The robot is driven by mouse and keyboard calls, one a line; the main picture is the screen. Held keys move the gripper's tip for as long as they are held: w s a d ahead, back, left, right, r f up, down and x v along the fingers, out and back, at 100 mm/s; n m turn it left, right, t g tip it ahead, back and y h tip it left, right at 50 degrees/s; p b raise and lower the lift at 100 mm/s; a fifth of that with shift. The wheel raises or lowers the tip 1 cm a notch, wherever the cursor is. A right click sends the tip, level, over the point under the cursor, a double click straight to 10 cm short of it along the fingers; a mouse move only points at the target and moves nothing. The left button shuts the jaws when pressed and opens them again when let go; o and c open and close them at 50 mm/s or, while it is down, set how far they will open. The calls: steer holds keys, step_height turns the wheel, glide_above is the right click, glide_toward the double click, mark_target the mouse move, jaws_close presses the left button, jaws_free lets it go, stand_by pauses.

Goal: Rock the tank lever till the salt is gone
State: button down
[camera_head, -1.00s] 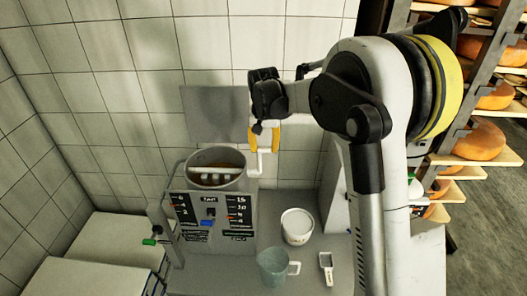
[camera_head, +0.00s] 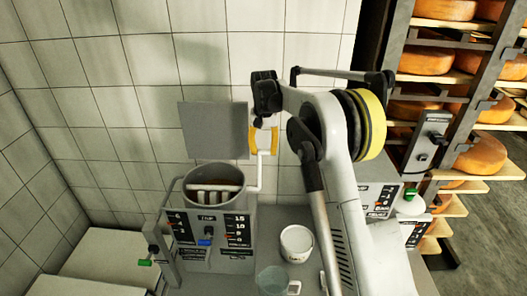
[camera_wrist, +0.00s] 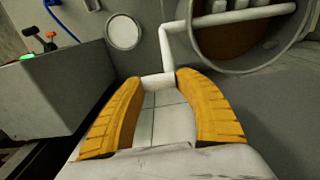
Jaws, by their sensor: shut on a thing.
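The tank (camera_head: 244,183) is a round grey vessel standing behind a labelled panel at centre left. Inside it are white bars over brown contents; I cannot make out any salt. Its lever (camera_head: 261,172) is a thin white cranked rod rising from the tank's right side. My gripper (camera_head: 263,142) has yellow finger pads and is shut on the lever's upper end. In the wrist view the lever (camera_wrist: 169,50) runs from the tank (camera_wrist: 206,52) at upper right to between the pads. The exact contact is partly hidden by the fingers.
A panel (camera_head: 225,258) with scale numbers fronts the tank. A white tub (camera_head: 297,241) and a translucent jug (camera_head: 271,281) stand on the counter to its right. A grey plate (camera_head: 213,130) is behind the tank. Cheese shelves (camera_head: 440,50) stand at right.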

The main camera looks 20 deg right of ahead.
steer(key=shift+w+d, duration=0.2)
steer(key=shift+d, duration=0.05)
steer(key=c, duration=0.9)
jaws_free()
steer(key=shift+w+f, duration=0.1)
steer(key=shift+o, duration=0.2)
step_height(320, 180, up, 12)
steer(key=shift+d, duration=0.1)
